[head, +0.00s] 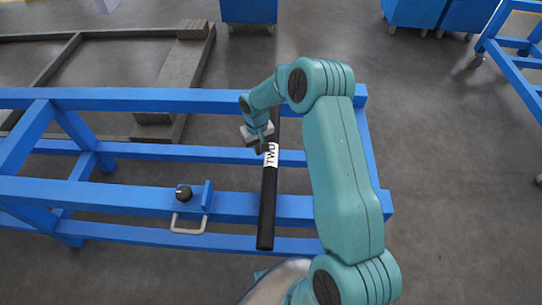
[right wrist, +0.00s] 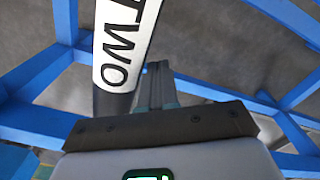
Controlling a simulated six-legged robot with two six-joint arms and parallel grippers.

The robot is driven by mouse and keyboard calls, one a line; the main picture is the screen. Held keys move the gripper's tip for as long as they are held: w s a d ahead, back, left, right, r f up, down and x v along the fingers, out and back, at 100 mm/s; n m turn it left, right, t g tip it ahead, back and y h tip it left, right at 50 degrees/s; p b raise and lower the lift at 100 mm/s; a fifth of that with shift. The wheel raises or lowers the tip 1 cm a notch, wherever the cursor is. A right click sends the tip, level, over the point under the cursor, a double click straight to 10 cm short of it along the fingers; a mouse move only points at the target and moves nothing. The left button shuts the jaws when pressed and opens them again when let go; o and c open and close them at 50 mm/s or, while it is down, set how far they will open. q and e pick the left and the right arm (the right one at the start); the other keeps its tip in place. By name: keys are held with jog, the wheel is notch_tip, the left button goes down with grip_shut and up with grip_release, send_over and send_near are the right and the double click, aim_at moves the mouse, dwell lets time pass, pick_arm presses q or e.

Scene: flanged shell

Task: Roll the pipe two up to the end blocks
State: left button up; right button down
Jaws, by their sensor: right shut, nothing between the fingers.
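The pipe two (head: 267,205) is a long black pipe with a white label reading TWO. It lies across the blue rails, its near end past the near rail and its far part partly hidden by my right arm. A small upright blue block (head: 208,195), probably an end block, stands on the near rail left of the pipe, with a gap between. My right gripper (head: 262,147) is shut and empty, just left of the pipe by the label. In the right wrist view, the shut fingers (right wrist: 157,72) are right of the labelled pipe (right wrist: 125,45); contact is unclear. My left gripper is not in view.
The blue rack (head: 130,200) has open gaps between its rails. A black knob (head: 184,192) and a pale handle (head: 188,224) sit left of the blue block. A grey frame (head: 185,60) lies on the floor behind. Blue wheeled bins (head: 248,10) stand farther back.

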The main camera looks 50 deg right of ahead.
jog(key=shift+s+d, duration=4.1)
jog(key=shift+s, duration=1.25)
notch_tip(320, 180, up, 9)
jog(key=w+a+p, duration=0.1)
jog(key=w+p, duration=0.1)
jog(key=p, duration=0.3)
jog(key=shift+w+a, duration=0.3)
jog(key=shift+a, duration=0.05)
jog(key=shift+s, duration=0.15)
